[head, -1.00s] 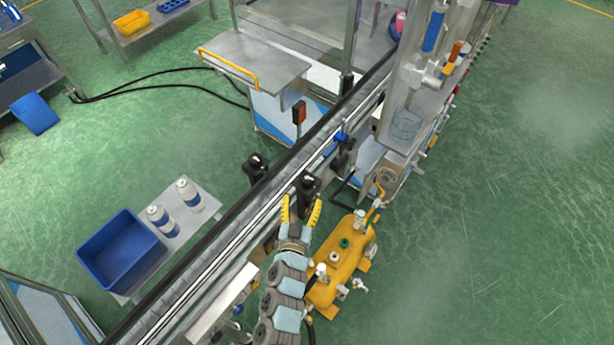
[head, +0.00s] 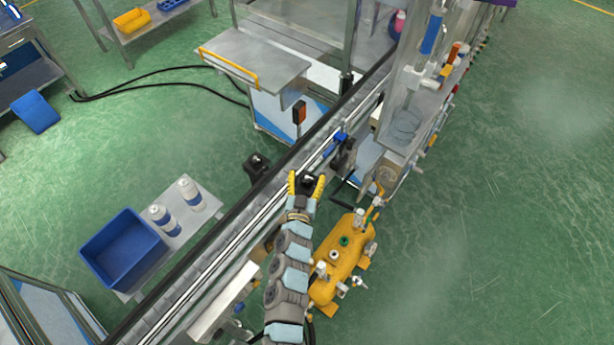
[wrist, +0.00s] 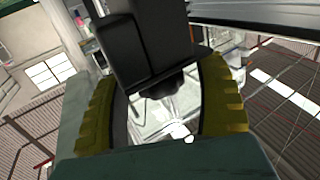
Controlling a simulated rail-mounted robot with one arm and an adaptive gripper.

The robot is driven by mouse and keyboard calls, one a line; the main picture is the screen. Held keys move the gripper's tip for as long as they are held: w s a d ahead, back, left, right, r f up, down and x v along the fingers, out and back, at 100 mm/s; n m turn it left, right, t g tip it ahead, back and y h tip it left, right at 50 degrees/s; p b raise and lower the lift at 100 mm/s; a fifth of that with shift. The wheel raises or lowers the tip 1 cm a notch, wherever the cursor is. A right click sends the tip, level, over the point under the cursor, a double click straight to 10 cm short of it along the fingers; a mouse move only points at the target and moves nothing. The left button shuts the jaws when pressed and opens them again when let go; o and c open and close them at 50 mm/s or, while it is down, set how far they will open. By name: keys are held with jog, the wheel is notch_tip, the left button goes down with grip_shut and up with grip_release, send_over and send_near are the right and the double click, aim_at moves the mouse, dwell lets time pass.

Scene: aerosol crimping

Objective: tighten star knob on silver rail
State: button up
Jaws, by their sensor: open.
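The silver rail (head: 262,210) runs diagonally along the conveyor in the head view. A black knob fixture (head: 308,180) sits on the near side of the rail. My gripper (head: 307,183) is open, with its yellow fingers on either side of this fixture. In the wrist view a black block (wrist: 135,45) with a dark rounded knob (wrist: 165,85) under it lies between the spread yellow fingers of my gripper (wrist: 160,105). Whether the fingers touch the knob I cannot tell. A second black knob fixture (head: 257,165) stands on the far side of the rail.
A yellow tank (head: 340,262) with fittings stands on the floor right of my arm. A clear-guarded machine (head: 408,110) stands farther along the conveyor. A blue bin (head: 122,248) and two white bottles (head: 190,194) are on a plate at left. Green floor at right is free.

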jog(key=c, duration=1.2)
jog(key=shift+m+h+p, duration=0.4)
jog(key=shift+p, duration=0.55)
jog(key=shift+f+m+g+h+p, duration=0.1)
jog(key=shift+m+g+h+p, duration=0.35)
jog(key=shift+h+p, duration=0.6)
jog(key=shift+m+p, duration=0.35)
jog(key=shift+p, duration=0.1)
jog(key=shift+m+g+h, duration=0.35)
jog(key=shift+m+h, duration=0.05)
jog(key=shift+h, duration=0.45)
jog(key=shift+p, duration=0.3)
